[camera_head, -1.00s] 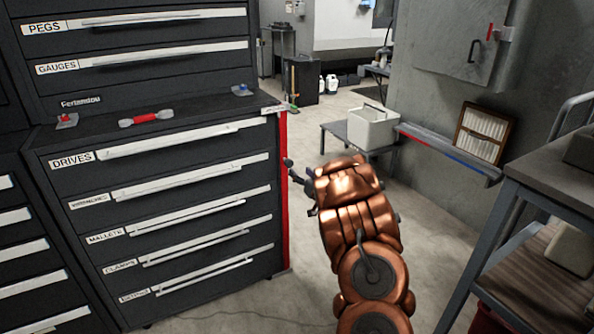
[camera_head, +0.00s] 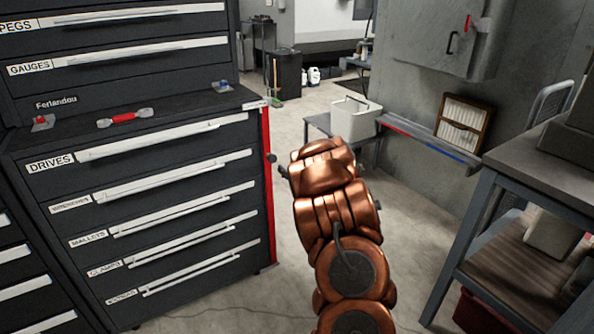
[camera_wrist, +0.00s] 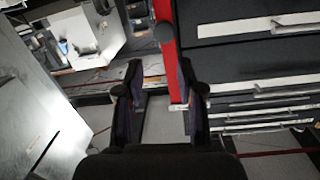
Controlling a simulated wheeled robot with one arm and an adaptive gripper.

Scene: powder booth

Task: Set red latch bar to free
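The red latch bar (camera_head: 267,190) stands upright along the right front edge of the dark drawer cabinet (camera_head: 80,145). A dark round knob (camera_head: 271,158) sticks out from its upper part. In the wrist view the red bar (camera_wrist: 168,75) runs from the top down past my fingers, and its knob (camera_wrist: 165,33) shows beyond the fingertips. My gripper (camera_wrist: 160,72) is open, its two dark fingers apart with nothing held between them. In the head view my copper arm hides most of the gripper, near the bar. I cannot read any setting for the bar.
All labelled drawers appear closed. A red-handled tool (camera_head: 124,118) lies on the cabinet ledge. To the right stand a grey bench (camera_head: 535,170) and a pale bin (camera_head: 354,119) on a low table. Open floor (camera_head: 415,215) lies between.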

